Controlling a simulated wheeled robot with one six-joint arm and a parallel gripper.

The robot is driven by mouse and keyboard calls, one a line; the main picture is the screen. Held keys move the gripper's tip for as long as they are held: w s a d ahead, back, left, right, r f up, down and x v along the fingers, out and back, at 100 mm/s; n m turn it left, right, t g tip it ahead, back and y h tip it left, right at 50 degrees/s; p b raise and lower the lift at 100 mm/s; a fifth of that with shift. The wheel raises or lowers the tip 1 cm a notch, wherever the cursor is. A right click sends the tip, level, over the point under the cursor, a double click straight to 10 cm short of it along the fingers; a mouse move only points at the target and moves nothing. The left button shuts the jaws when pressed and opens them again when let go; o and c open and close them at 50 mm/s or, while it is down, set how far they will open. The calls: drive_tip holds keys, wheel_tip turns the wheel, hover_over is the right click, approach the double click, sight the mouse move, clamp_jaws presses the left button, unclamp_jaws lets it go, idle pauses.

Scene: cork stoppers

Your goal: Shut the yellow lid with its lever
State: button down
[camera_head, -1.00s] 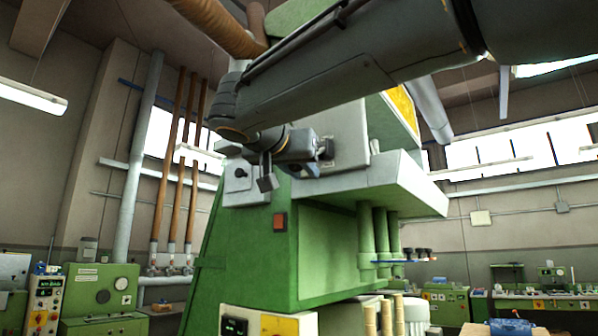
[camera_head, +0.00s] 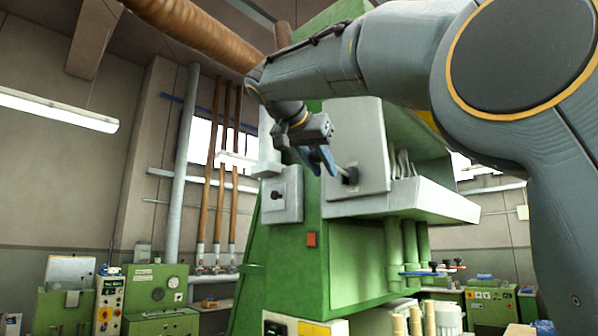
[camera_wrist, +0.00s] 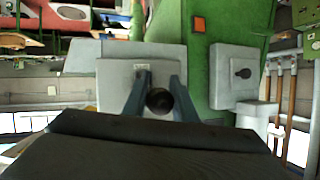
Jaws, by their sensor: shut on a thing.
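A grey lever (camera_head: 342,171) with a dark mount sticks out from the pale grey panel (camera_head: 362,140) on the green machine. My gripper (camera_head: 326,161) has its blue fingers at the lever's outer end. In the wrist view, the fingers (camera_wrist: 160,85) stand on either side of the lever's round black knob (camera_wrist: 159,101), shut on it, with the grey panel behind. A yellow patch (camera_head: 430,120), perhaps the yellow lid, shows behind the panel; my arm hides most of it, so its position cannot be told.
A grey box with a black knob (camera_head: 281,200) is on the machine left of the panel. A grey shelf (camera_head: 440,203) juts out at the right, above green columns. Open air lies left of the machine, before brown wall pipes (camera_head: 222,160).

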drive_tip(key=c, duration=2.5)
unclamp_jaws()
drive_tip(key=shift+w+r+p, duration=0.1)
drive_tip(key=shift+r+p, duration=0.25)
drive_tip(key=shift+r, duration=1.15)
drive_tip(key=shift+c, duration=0.2)
drive_tip(key=o, duration=1.1)
drive_tip(key=shift+f, duration=0.15)
drive_tip(key=shift+c, duration=0.2)
drive_tip(key=b+v, duration=0.2)
drive_tip(key=v, duration=0.5)
drive_tip(key=shift+s+a, duration=0.15)
drive_tip(key=shift+s, duration=0.15)
